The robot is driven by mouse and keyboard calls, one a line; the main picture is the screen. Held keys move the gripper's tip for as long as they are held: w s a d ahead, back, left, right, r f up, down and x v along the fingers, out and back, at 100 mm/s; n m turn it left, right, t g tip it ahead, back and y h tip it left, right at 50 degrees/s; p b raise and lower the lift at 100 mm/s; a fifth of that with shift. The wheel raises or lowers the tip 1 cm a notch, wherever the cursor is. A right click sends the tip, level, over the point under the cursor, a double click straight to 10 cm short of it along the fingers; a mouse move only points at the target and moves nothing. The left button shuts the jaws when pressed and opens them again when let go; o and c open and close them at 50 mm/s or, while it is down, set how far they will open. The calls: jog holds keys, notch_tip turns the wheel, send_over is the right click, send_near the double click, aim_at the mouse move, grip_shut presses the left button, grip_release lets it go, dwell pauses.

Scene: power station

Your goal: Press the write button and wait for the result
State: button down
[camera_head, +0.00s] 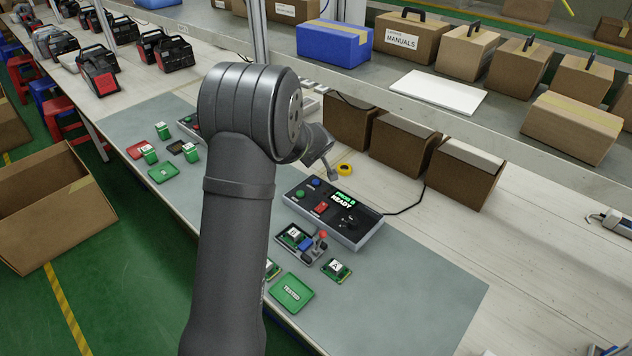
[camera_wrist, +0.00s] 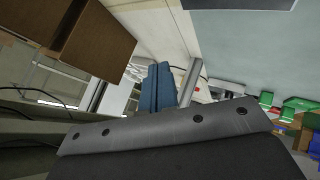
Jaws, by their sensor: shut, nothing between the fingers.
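The programmer box (camera_head: 362,236) is dark with a light grey front and stands on the grey mat. A test fixture in front holds a board marked B (camera_head: 294,233), with a blue part (camera_head: 306,243) and a red-knobbed lever (camera_head: 323,234). My gripper (camera_head: 332,174) is shut and empty, just behind the box's far left side, apart from the buttons.
A board marked A (camera_head: 336,269) and a green TESTED tray (camera_head: 291,292) lie nearer the front. Cardboard boxes (camera_head: 463,172) stand under the shelf. The mat's right end is clear.

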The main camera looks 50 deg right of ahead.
aim_at(316, 183)
jog(key=shift+f, duration=4.35)
jog(key=shift+f, duration=0.15)
jog(key=shift+f, duration=0.25)
jog(key=shift+f, duration=0.45)
jog(key=shift+r, duration=0.85)
jog(key=shift+r, duration=2.55)
jog(key=shift+f, duration=0.2)
